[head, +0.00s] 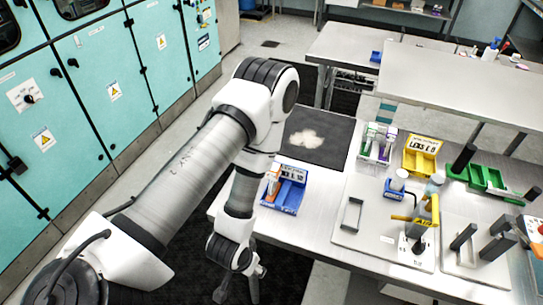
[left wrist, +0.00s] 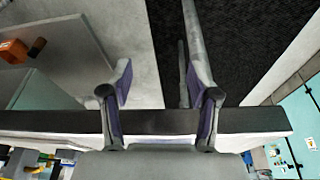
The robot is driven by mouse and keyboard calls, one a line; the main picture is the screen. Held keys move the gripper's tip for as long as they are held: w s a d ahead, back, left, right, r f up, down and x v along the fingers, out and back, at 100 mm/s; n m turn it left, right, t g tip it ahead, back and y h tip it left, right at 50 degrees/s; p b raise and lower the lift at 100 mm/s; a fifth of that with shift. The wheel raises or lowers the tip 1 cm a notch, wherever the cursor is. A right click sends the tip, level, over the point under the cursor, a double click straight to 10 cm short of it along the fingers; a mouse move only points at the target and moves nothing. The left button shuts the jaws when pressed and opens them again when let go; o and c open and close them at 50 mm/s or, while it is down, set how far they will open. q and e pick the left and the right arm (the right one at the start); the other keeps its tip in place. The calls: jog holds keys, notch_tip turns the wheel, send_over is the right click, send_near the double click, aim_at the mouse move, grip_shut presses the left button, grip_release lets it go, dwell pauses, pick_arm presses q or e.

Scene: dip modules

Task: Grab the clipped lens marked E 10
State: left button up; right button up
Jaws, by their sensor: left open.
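A blue bin (head: 290,196) with a white label stands at the left part of the steel table. The label seems to read LENS E 10, but it is small. An orange piece (head: 273,178) shows at the bin's left side; whether it is a clipped lens I cannot tell. A yellow bin (head: 421,157) also carries a LENS label, with its number unclear. My left gripper (head: 240,288) hangs low, in front of the table's left edge and apart from the blue bin. Its two fingers are spread and empty in the left wrist view (left wrist: 157,95). My right gripper is not in view.
The steel table (head: 320,225) has bare room right of the blue bin. A dark mat (head: 335,150) lies behind it. Green bins (head: 487,180), a fixture with a yellow lever (head: 418,222) and a raised shelf (head: 440,90) fill the right. Teal cabinets (head: 110,90) line the left.

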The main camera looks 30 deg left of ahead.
aim_at(274, 170)
pick_arm(q)
jog(key=w+a+r+t, duration=0.1)
jog(key=w+r, duration=0.2)
jog(key=w+a+r+t, duration=0.1)
jog(key=w+r+t, duration=0.1)
jog(key=w+r, duration=0.1)
jog(key=w+a+r+t+y, duration=0.1)
jog(key=w+r, duration=0.2)
jog(key=shift+w+a+r+n+t, duration=0.15)
jog(key=shift+w+n+t, duration=0.1)
jog(key=shift+n+t, duration=0.15)
jog(key=w+a+r+t+y, duration=0.1)
jog(key=w+r+t, duration=0.25)
jog(key=r, duration=0.35)
jog(key=shift+n+y, duration=0.3)
jog(key=shift+n, duration=0.1)
jog(key=w, duration=0.2)
jog(key=w+a+f+b, duration=0.1)
jog(key=w, duration=0.2)
jog(key=w+a+b, duration=0.1)
jog(key=w, duration=0.1)
jog(key=shift+w+a+f, duration=0.15)
jog(key=shift+w+f, duration=0.15)
jog(key=shift+w, duration=0.05)
jog(key=shift+w+a+f, duration=0.2)
jog(key=shift+w+f, duration=0.1)
jog(key=shift+f, duration=0.1)
grip_shut()
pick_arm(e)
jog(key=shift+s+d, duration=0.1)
